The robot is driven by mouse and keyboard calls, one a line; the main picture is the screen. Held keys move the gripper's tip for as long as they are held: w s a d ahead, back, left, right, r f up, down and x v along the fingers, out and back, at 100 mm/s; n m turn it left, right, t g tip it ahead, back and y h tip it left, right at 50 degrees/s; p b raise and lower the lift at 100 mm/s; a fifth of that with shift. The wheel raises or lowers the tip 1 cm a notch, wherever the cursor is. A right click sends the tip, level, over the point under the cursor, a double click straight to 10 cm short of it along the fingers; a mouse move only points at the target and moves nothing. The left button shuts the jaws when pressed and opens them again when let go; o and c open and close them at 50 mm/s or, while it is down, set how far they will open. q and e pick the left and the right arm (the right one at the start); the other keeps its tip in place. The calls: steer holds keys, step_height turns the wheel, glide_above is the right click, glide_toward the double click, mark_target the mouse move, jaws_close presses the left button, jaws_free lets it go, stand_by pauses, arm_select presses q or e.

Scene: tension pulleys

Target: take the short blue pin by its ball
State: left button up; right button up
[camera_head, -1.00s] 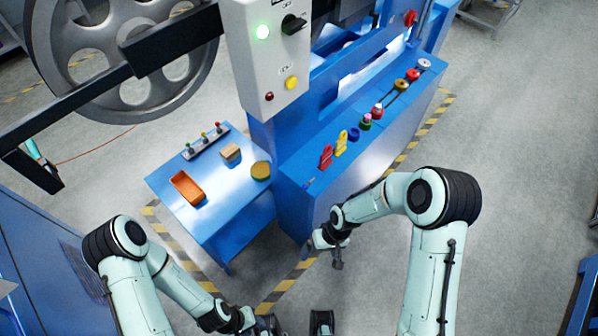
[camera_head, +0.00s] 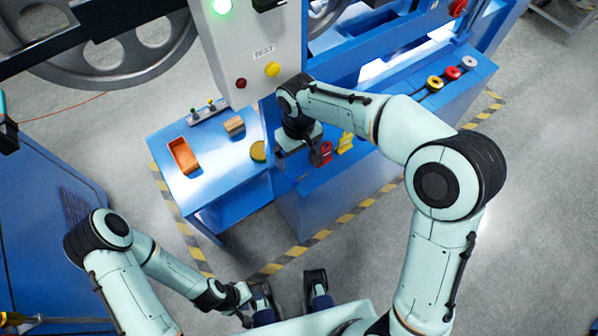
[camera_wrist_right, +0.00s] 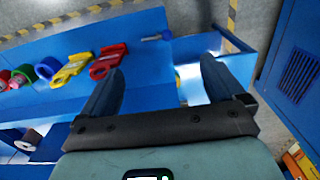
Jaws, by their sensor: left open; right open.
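The short blue pin (camera_wrist_right: 152,38) lies small near the end of the blue bench in the right wrist view, beyond my fingertips. Its rounder end, which looks like the ball, is toward the right. In the head view I cannot make it out beside my right gripper. My right gripper (camera_wrist_right: 162,66) is open, with nothing between its fingers and apart from the pin. In the head view the right gripper (camera_head: 301,160) is over the near end of the bench. My left gripper (camera_head: 256,304) is low at the bottom, open, away from the bench.
A red part (camera_wrist_right: 108,61) and a yellow part (camera_wrist_right: 70,71) stand in a row beside the pin. A blue side table (camera_head: 215,185) holds an orange tray (camera_head: 184,157), a tan block (camera_head: 234,126) and a ball-topped pin rack (camera_head: 207,112). A grey control box (camera_head: 250,45) rises behind my right wrist.

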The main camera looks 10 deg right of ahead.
steer(key=b, duration=0.1)
glide_above(298, 178)
step_height(298, 178, down, 7)
steer(key=shift+f, duration=0.15)
steer(key=f, duration=0.3)
steer(key=f+b, duration=0.1)
steer(key=f, duration=0.1)
steer(key=shift+d+f, duration=0.25)
steer(key=shift+f, duration=0.05)
steer(key=c, duration=1.1)
